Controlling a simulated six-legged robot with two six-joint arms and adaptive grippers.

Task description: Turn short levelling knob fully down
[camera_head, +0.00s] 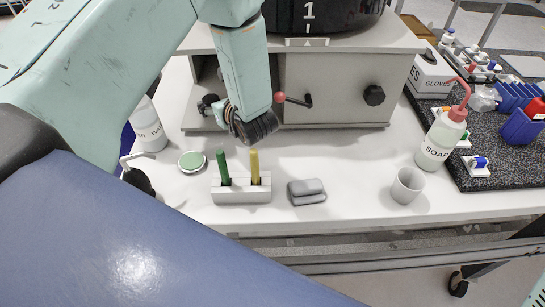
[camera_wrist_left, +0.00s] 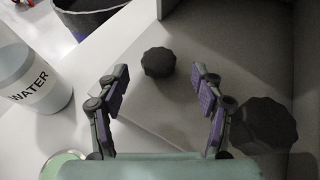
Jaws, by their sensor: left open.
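The fixture (camera_head: 335,80) is a grey box at the back of the white table. A black fluted knob (camera_wrist_left: 158,62) shows in the left wrist view, upright on a grey surface. My left gripper (camera_wrist_left: 160,88) is open, its fingers either side of the knob in the picture; contact cannot be told. In the head view, my left wrist hangs before the fixture's left part and partly hides it. Another black knob (camera_head: 375,95) is on the fixture's right front. My right gripper is not in view.
A red-tipped lever (camera_head: 296,99) sticks out beside my wrist. A water bottle (camera_head: 148,128) stands left. In front are a block (camera_head: 242,193) with green and yellow sticks, a grey object (camera_head: 307,192) and a white cup (camera_head: 407,186). A soap bottle (camera_head: 438,140) stands right.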

